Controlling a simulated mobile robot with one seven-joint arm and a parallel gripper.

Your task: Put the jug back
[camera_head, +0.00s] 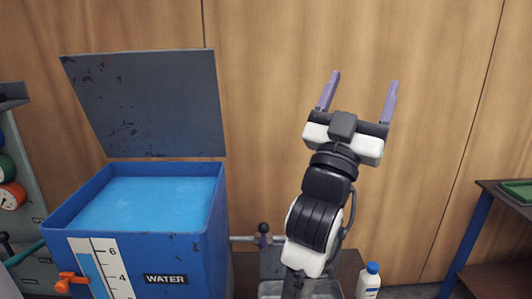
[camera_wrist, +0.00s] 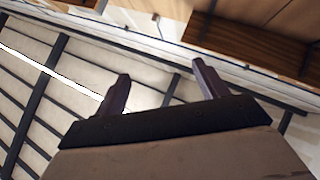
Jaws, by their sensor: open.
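No jug can be made out in either view. My gripper (camera_head: 363,88) is raised in front of the wood-panelled wall, fingers pointing up, open and empty. It also shows in the wrist view (camera_wrist: 162,85), with its two fingers spread and only ceiling and upper wall beyond them. My arm hides part of the low area behind it.
A blue water tank (camera_head: 195,258) with its grey lid (camera_head: 150,105) raised stands at left, full of water. A white bottle with a blue cap (camera_head: 368,282) stands low, right of my arm. A grey tray (camera_head: 325,289) lies beside it. A table (camera_head: 493,195) stands at far right.

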